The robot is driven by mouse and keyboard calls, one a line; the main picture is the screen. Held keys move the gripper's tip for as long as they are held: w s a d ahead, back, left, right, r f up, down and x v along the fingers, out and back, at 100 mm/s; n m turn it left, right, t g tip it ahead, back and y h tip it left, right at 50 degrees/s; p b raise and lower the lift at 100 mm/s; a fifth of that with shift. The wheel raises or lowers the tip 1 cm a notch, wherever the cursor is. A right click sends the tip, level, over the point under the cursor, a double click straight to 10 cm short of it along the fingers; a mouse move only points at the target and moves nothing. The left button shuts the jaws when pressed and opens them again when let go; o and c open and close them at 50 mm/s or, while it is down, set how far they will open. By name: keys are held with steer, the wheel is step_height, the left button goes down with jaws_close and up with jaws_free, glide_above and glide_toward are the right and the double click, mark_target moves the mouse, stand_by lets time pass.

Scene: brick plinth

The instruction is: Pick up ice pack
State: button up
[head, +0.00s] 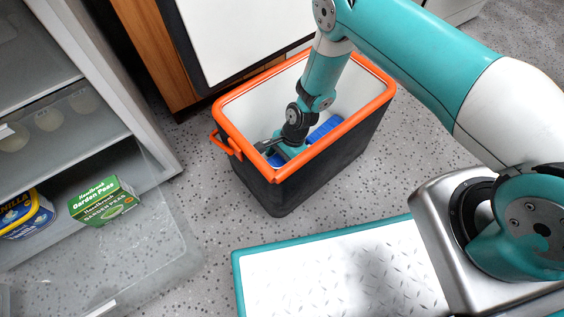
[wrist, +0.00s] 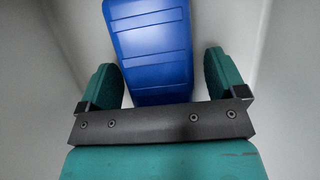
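The blue ice pack (wrist: 152,45) lies inside the cool box (head: 256,182), which is dark with an orange rim and a white inside. Part of the ice pack (head: 325,127) shows in the head view; my arm hides some of it. My gripper (head: 277,150) is down inside the box. In the wrist view my gripper (wrist: 164,78) is open, with one teal finger on each side of the ice pack's near end. A gap shows on both sides, wider at the right finger. I cannot tell how deep the fingers reach beside the pack.
The box's white walls rise close around my gripper. An open fridge or freezer stands at the left with a green Garden Peas box (head: 104,202) and a vanilla tub (head: 25,214) inside. Speckled floor (head: 200,160) lies free between it and the cool box.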

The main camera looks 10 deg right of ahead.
steer(key=c, duration=1)
steer(key=shift+r, duration=0.1)
steer(key=shift+c, duration=0.2)
